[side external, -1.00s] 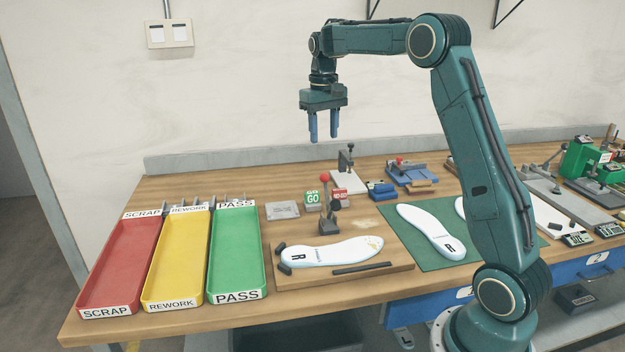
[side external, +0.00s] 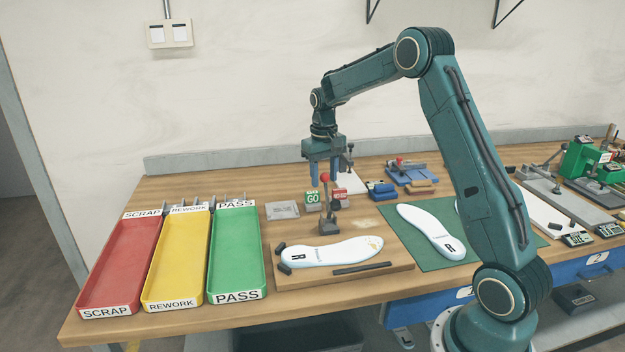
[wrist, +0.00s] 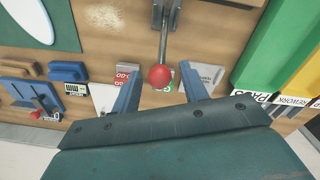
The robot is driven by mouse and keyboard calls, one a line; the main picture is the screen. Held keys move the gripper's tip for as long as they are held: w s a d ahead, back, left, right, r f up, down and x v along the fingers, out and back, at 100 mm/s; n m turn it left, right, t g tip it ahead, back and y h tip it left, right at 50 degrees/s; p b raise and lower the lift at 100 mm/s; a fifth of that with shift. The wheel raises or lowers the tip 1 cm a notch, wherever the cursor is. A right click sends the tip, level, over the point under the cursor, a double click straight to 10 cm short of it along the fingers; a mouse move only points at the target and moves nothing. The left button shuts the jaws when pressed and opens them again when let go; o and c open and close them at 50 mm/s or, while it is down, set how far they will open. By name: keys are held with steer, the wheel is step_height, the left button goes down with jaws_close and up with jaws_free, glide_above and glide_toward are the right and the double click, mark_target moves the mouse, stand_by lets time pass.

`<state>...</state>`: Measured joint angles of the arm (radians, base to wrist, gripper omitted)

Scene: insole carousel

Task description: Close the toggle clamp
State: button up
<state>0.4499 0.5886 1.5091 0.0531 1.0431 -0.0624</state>
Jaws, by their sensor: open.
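The toggle clamp (side external: 328,217) stands at the back edge of the wooden fixture board, its lever upright with a red ball knob (side external: 325,178) on top. In the wrist view the red knob (wrist: 160,77) shows between my two fingers, near their tips. My gripper (side external: 324,186) points down, open and empty, with its fingers at about the knob's height. I cannot tell whether a finger touches the knob. A white insole (side external: 330,251) marked R lies flat on the fixture board (side external: 400,269) in front of the clamp.
Red (side external: 120,265), yellow (side external: 178,260) and green (side external: 236,255) trays stand at the left. A GO block (side external: 312,198) and a red block (side external: 340,196) sit close behind the clamp. A green mat (side external: 405,240) with another insole (side external: 432,230) lies to the right.

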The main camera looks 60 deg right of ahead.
steer(key=shift+f, duration=0.5)
jaws_close()
